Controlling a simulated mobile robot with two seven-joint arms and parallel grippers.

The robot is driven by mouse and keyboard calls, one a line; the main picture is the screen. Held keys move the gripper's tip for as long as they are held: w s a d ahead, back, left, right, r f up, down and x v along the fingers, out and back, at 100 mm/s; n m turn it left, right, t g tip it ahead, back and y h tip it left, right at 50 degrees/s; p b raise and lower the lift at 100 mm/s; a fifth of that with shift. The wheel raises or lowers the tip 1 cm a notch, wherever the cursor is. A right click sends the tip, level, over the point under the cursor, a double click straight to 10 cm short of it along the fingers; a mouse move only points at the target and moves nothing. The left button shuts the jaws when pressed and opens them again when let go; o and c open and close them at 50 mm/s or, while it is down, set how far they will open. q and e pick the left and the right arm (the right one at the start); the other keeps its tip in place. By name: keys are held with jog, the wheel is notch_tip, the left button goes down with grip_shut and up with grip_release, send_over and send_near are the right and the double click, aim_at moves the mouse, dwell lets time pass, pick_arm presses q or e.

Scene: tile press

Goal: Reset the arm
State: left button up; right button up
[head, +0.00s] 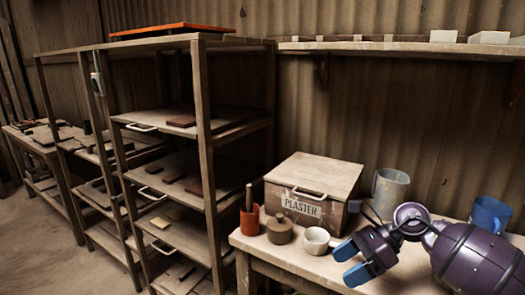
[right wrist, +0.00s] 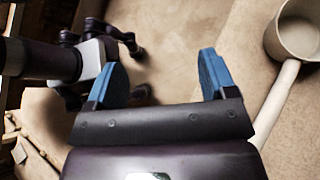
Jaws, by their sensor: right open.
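My right arm comes in from the right in the head view. Its gripper (head: 350,262) has blue fingertips and hangs over the front edge of the workbench (head: 290,258). In the right wrist view the two blue fingers (right wrist: 161,80) stand wide apart with nothing between them. Brown floor shows beyond them, with parts of my own body at the left. My left gripper is not in view.
On the bench stand a white mug (head: 316,241), a lidded pot (head: 280,230), a red holder (head: 250,221), a PLASTER box (head: 312,190), a grey bucket (head: 390,190) and a blue jug (head: 490,214). A wooden rack (head: 203,130) with boards and tiles stands left.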

jog(key=s+a+f+m+t+y, duration=0.2)
jog(key=s+a+m+t+y, duration=0.3)
jog(key=m, duration=0.3)
jog(key=s+d+f+n+t+h+p, duration=0.1)
jog(key=s+d+f+n+h, duration=0.3)
jog(key=s+n, duration=0.4)
jog(key=s+d+f+n+t+h+p, duration=0.1)
jog(key=s+d+f+n+t+h, duration=0.3)
jog(key=s+f+n, duration=0.4)
jog(key=s+d+f+n+t+h+p, duration=0.1)
jog(key=s+d+f+n+t+h, duration=0.1)
jog(key=s+d+f+n+h, duration=0.4)
jog(key=s+f+n+h, duration=0.1)
jog(key=s+n, duration=0.2)
jog(key=n, duration=0.3)
jog(key=shift+f+h, duration=0.15)
jog(key=shift+h, duration=0.25)
jog(key=shift+a+n, duration=0.1)
jog(key=shift+n, duration=0.2)
